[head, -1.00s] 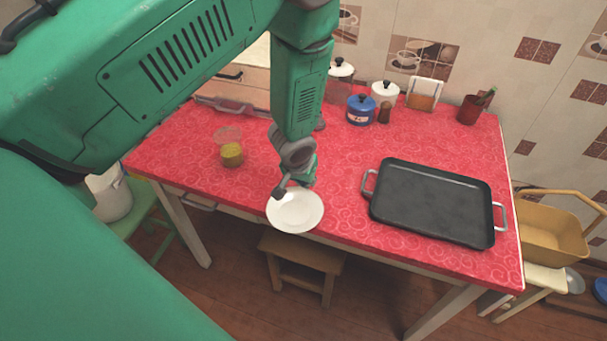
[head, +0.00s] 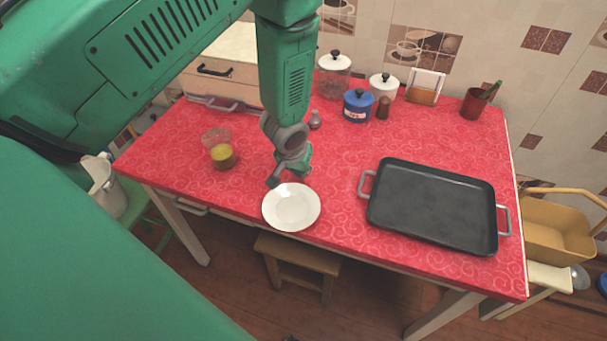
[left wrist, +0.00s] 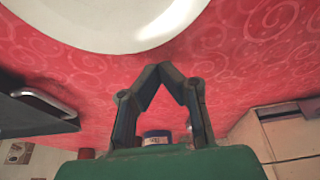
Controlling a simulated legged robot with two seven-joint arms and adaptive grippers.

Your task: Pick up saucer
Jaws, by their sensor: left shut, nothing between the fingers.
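The white saucer (head: 291,208) lies flat at the front edge of the red-covered table. Its rim also shows at the top of the left wrist view (left wrist: 110,28). My left gripper (head: 274,182) is just behind the saucer's back-left rim in the head view. In the left wrist view its fingertips (left wrist: 160,68) meet with nothing between them, a small way from the saucer's rim. Whether the fingers touch the table I cannot tell. My right gripper is not in view.
A black tray (head: 432,205) with grey handles lies right of the saucer. A glass of yellow-green liquid (head: 222,155) stands to the left. A blue pot (head: 358,106), lidded jars and a small brown shaker (head: 383,108) stand at the back. A wooden stool (head: 297,262) is below the front edge.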

